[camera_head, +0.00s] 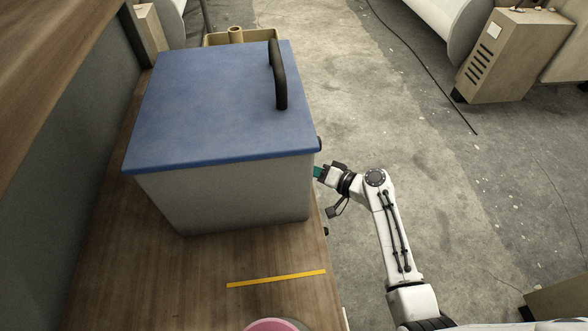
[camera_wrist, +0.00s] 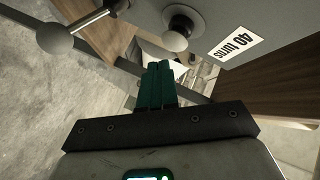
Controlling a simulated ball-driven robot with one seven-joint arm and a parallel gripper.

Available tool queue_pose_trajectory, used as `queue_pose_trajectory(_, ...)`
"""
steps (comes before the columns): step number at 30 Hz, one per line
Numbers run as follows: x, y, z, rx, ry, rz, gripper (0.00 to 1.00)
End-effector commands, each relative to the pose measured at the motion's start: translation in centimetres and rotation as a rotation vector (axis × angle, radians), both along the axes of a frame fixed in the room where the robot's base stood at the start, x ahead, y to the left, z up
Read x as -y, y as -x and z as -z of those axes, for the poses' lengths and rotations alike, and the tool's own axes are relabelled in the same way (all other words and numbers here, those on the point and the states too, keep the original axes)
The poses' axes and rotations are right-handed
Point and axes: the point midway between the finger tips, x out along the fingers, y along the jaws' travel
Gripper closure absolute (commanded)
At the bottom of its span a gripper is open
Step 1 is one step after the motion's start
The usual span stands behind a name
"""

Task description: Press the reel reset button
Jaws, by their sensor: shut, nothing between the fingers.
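A grey box with a blue lid (camera_head: 220,110) stands on the wooden bench. In the wrist view, its grey side wall (camera_wrist: 270,25) bears a pale round knob (camera_wrist: 176,40) on a dark base, a ball-ended lever (camera_wrist: 58,37) and a white label reading "40 turns" (camera_wrist: 235,46). Whether the pale knob is the reel reset button I cannot tell. My gripper (camera_head: 319,172) is beside the box's right side; its green fingers (camera_wrist: 158,70) are shut and empty. Their tips appear just below the pale knob in the wrist view; contact cannot be judged.
The bench (camera_head: 150,275) carries a yellow strip (camera_head: 276,278) and a pink round thing (camera_head: 275,325) at its near end. A black handle (camera_head: 278,75) rises from the lid. A tan tray (camera_head: 240,37) is behind the box. Open concrete floor (camera_head: 370,120) lies to the right.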

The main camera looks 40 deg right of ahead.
Motion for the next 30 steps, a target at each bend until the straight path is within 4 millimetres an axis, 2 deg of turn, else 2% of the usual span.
queue_pose_trajectory(22, -0.03, -0.01, 0.01, 0.0, 0.0, 0.0, 1.0)
queue_pose_trajectory(30, -0.69, -0.42, -0.01, -0.001, -0.001, -0.002, 1.0)
